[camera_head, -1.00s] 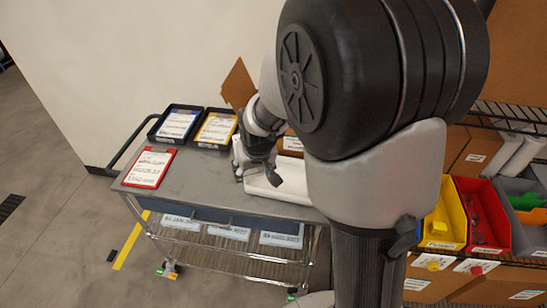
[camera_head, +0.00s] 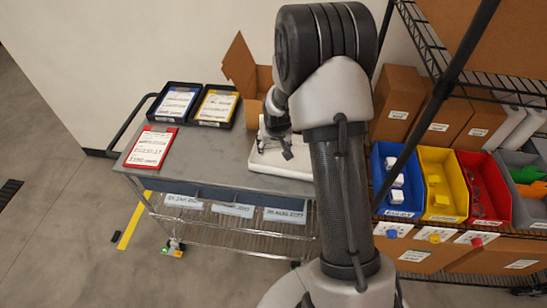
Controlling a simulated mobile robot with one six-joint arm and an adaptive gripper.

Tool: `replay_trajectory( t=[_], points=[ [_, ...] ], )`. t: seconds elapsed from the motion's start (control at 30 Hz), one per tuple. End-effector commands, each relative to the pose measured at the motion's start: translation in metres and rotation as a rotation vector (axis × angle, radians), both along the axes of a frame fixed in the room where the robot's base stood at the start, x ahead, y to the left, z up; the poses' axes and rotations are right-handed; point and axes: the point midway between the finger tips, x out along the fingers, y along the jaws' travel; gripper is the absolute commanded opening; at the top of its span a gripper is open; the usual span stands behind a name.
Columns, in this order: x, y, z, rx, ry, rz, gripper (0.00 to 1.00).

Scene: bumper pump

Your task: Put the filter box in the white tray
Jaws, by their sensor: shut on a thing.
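The white tray (camera_head: 296,171) lies on the right end of the grey cart top, partly hidden behind my arm. My gripper (camera_head: 274,151) is over the tray, pointing down, with its fingers low inside the tray's outline. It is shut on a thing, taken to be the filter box. The filter box is small and pale against the white tray, so its outline and whether it touches the tray floor cannot be told.
The cart top (camera_head: 205,160) also holds a red-edged board (camera_head: 150,148) and two black trays with papers (camera_head: 175,101). An open cardboard box (camera_head: 262,80) stands behind the white tray. A blue bin (camera_head: 400,205) with white boxes is among bins on the right rack.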

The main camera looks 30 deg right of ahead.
Motion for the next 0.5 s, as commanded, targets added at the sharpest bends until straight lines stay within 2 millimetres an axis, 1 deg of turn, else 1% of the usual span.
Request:
replay_trajectory(
  t=[0.03, 0.23, 0.4, 0.5],
  points=[
    [0.001, 0.000, -0.006, 0.000, -0.002, -0.001, 0.18],
    [0.001, 0.000, -0.018, -0.001, -0.003, 0.000, 0.18],
    [0.001, 0.000, -0.045, -0.001, -0.002, 0.000, 0.18],
    [0.001, 0.000, -0.054, -0.001, -0.003, 0.000, 0.18]
  ],
)
